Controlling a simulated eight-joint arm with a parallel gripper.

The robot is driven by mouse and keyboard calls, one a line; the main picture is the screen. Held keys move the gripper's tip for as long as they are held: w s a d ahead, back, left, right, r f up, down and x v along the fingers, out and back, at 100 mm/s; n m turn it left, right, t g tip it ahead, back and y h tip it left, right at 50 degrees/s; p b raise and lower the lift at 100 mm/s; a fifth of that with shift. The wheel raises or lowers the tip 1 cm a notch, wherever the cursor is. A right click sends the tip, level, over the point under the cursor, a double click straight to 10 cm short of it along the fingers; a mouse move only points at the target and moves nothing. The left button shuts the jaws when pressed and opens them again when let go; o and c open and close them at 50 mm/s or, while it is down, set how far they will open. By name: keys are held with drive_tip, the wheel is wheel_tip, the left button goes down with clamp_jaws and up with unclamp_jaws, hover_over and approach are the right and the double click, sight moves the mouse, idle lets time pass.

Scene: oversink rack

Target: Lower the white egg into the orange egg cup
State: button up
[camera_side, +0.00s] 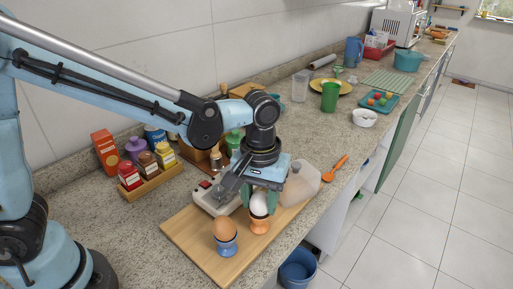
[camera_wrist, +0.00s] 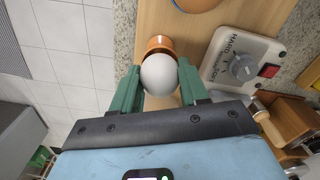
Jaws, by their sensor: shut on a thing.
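The white egg (camera_side: 259,204) is held between the green fingers of my gripper (camera_side: 262,201), low over the wooden board. In the wrist view the egg (camera_wrist: 160,74) sits between my two fingertips (camera_wrist: 158,80). The orange egg cup (camera_side: 259,224) stands on the board directly below the egg. In the wrist view the orange cup (camera_wrist: 160,44) shows just beyond the egg, partly hidden by it. The egg's lower end is at or just over the cup's rim; I cannot tell whether it touches.
A blue egg cup (camera_side: 227,246) with a brown egg (camera_side: 225,229) stands at the front of the wooden board (camera_side: 185,232). A timer box (camera_wrist: 243,62) with a dial lies close beside the orange cup. A spice rack (camera_side: 152,183) stands left. An orange spoon (camera_side: 335,168) lies right.

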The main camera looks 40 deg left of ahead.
sight(258, 192)
drive_tip(key=shift+f, duration=0.35)
idle(0.3)
drive_tip(key=o, duration=1.1)
drive_tip(key=shift+o, duration=0.2)
drive_tip(key=shift+r, duration=0.15)
wheel_tip(258, 192, up, 12)
drive_tip(key=shift+f, duration=0.2)
drive_tip(key=shift+a+r, duration=0.1)
drive_tip(key=shift+a, duration=0.2)
drive_tip(key=s+a+f+m+t, duration=0.2)
drive_tip(key=a+t, duration=0.1)
drive_tip(key=a, duration=0.4)
drive_tip(key=s+a+f+m+t, duration=0.2)
drive_tip(key=s+a+f+t, duration=0.1)
drive_tip(key=a, duration=0.4)
drive_tip(key=shift+s+a+t, duration=0.3)
drive_tip(key=shift+a+t, duration=0.1)
drive_tip(key=shift+t, duration=0.2)
